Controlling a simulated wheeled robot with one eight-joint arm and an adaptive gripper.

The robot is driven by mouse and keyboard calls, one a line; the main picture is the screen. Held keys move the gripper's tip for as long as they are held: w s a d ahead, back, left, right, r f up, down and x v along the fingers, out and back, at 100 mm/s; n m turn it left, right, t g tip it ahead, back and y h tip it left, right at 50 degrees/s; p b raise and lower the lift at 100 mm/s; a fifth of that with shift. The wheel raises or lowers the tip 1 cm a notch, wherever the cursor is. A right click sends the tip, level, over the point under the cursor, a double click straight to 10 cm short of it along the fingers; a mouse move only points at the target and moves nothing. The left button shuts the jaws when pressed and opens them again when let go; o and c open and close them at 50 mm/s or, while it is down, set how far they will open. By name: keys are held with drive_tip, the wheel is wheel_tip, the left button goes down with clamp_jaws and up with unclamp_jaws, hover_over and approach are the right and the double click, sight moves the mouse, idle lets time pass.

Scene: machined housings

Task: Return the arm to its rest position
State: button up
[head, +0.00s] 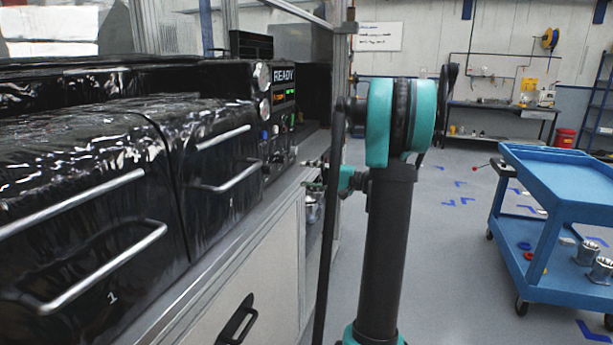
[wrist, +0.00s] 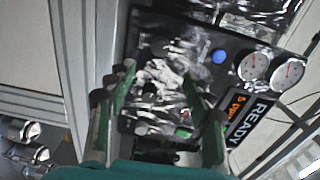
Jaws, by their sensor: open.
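My arm (head: 385,240) stands upright in the middle of the head view, black with teal joints, and bends over at the top. My gripper (head: 312,175) points left toward the machine's control panel (head: 280,110). In the wrist view my gripper (wrist: 158,85) has its two green fingers spread apart, with nothing seen between them. Behind the fingers is the panel, with a lit READY display (wrist: 250,120), a blue button (wrist: 219,56) and dials. I cannot tell the exact gap between fingertips and panel.
Black machine drawers with metal handles (head: 225,180) fill the left. Metal housings (head: 313,210) sit low beside the machine; some show in the wrist view (wrist: 22,130). A blue cart (head: 555,190) with housings (head: 588,253) stands right. Floor between arm and cart is clear.

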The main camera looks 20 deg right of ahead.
drive_tip(key=shift+a, duration=0.1)
drive_tip(key=s+a+f+g+h, duration=0.1)
drive_tip(key=s+a+f, duration=0.1)
drive_tip(key=a, duration=0.1)
drive_tip(key=s+a+f+g+h, duration=0.1)
drive_tip(key=s+a+f, duration=0.1)
drive_tip(key=s+a+f+n+g+h, duration=0.1)
drive_tip(key=s+a+f, duration=0.1)
drive_tip(key=a+f, duration=0.1)
drive_tip(key=shift+s+a, duration=0.35)
drive_tip(key=shift+s, duration=0.05)
drive_tip(key=s+a+f+n+g+h, duration=0.3)
drive_tip(key=s+f+h, duration=0.4)
drive_tip(key=s+f, duration=0.8)
drive_tip(key=s+d+f+n+h, duration=0.2)
drive_tip(key=s+d+h, duration=0.3)
drive_tip(key=s, duration=0.5)
drive_tip(key=shift+s+d+f+n, duration=0.3)
drive_tip(key=shift+d+f, duration=0.05)
drive_tip(key=shift+f, duration=0.1)
